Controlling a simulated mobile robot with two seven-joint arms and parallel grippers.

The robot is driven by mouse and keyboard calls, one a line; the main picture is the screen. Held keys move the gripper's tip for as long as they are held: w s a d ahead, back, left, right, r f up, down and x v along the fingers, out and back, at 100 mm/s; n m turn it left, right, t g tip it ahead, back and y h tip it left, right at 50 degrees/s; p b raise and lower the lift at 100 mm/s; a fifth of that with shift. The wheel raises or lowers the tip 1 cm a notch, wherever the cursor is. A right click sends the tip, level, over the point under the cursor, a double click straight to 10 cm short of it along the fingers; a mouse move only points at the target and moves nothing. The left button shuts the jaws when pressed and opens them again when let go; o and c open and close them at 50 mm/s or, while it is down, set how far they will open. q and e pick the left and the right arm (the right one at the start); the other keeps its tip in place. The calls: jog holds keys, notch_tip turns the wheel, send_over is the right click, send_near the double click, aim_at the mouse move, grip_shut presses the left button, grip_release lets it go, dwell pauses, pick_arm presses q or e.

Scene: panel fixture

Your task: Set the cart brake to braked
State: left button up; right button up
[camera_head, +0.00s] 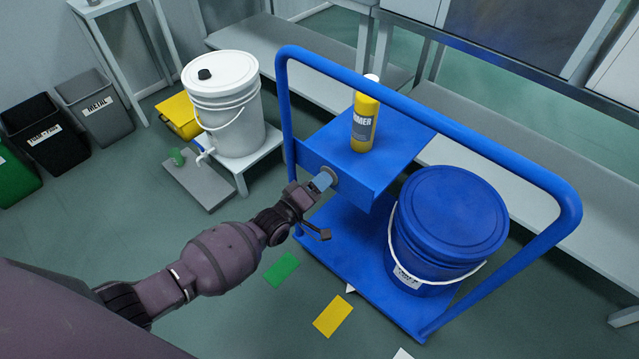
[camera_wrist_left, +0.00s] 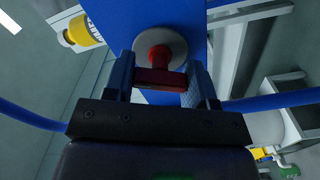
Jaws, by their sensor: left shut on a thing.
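The blue cart (camera_head: 360,312) stands in the middle of the head view, with a tall push-handle frame. The brake control is a red handle (camera_wrist_left: 160,79) on a round grey disc (camera_wrist_left: 178,44), fixed to the blue panel of the cart's upper shelf. My left gripper (camera_head: 323,181) is at this panel and mostly covers the control in the head view. In the left wrist view its fingers (camera_wrist_left: 163,80) lie on either side of the red handle and are shut on it. No brake marking is readable. My right gripper is in neither view.
A yellow bottle (camera_head: 365,118) stands on the upper shelf (camera_head: 400,140), and a blue bucket (camera_head: 447,230) on the lower deck. The cart's push-handle (camera_head: 440,122) rises close by. A white bucket (camera_head: 226,110) stands left. Green (camera_head: 282,269) and yellow (camera_head: 333,316) rectangles lie on the floor.

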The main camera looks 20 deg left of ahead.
pick_arm(q)
jog(key=shift+f+n, duration=0.2)
jog(key=shift+n, duration=0.7)
jog(key=shift+n+b, duration=0.4)
jog(key=shift+n, duration=0.4)
jog(key=shift+r+n, duration=0.1)
jog(key=shift+n, duration=0.8)
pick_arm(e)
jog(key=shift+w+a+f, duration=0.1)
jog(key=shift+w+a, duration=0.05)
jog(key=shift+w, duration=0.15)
pick_arm(q)
jog(key=shift+b, duration=0.3)
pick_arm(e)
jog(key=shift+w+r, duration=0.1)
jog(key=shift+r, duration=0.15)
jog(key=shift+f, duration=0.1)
pick_arm(q)
jog(key=o, duration=0.9)
jog(key=shift+o, duration=0.2)
jog(key=shift+r, duration=0.1)
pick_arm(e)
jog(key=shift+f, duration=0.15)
